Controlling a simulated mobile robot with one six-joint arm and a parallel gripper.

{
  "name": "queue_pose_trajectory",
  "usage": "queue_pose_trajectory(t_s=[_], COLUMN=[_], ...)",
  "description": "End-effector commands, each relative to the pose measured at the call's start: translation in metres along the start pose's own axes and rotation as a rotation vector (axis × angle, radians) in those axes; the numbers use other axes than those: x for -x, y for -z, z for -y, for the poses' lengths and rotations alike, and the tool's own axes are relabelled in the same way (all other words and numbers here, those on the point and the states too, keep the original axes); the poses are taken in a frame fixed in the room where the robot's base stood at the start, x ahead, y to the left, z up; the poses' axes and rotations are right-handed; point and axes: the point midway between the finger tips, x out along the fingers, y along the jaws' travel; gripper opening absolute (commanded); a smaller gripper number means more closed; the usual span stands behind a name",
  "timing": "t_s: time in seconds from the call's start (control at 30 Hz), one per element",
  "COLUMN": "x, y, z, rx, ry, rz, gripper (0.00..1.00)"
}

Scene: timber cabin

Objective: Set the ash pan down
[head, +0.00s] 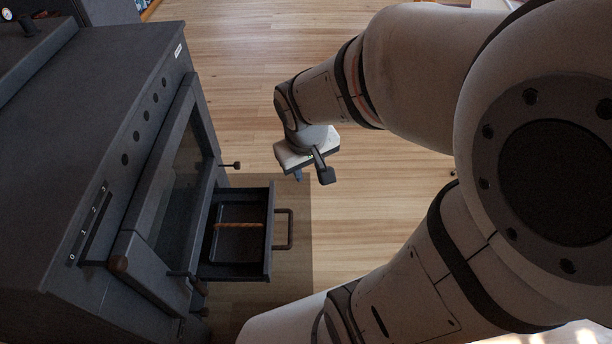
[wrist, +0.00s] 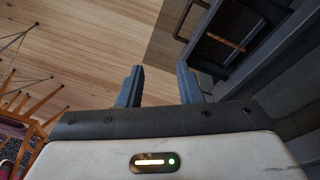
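The ash pan (head: 238,242) looks like a dark rectangular tray with an orange-brown bar across it. It sits inside the pulled-out drawer (head: 268,252) low on the stove. The pan (wrist: 219,52) and its bar also show at the upper right of the wrist view. My gripper (head: 299,176) is above and beyond the drawer's far front corner in the head view, apart from the pan. In the wrist view my gripper (wrist: 160,82) has its two fingers spread with nothing between them.
The dark stove (head: 100,130) fills the left side, with a glass door (head: 182,180) above the drawer. The drawer's handle (head: 290,229) juts out to the right. A dull floor plate (head: 292,275) lies under it. Wooden floor (head: 240,90) is clear beyond. A chair (wrist: 50,105) stands at left in the wrist view.

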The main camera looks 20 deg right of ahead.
Motion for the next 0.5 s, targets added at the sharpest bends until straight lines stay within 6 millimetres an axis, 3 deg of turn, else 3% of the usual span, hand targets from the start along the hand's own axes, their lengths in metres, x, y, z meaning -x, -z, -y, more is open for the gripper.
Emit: queue_pose_trajectory(t_s=[0.13, 0.2, 0.5], x=[0.028, 0.034, 0.037], y=[-0.033, -0.042, -0.049], z=[0.024, 0.022, 0.024], rx=[-0.077, -0.096, -0.111], ry=[0.083, 0.108, 0.126], rz=[0.060, 0.079, 0.096], gripper=[0.32, 0.32, 0.32])
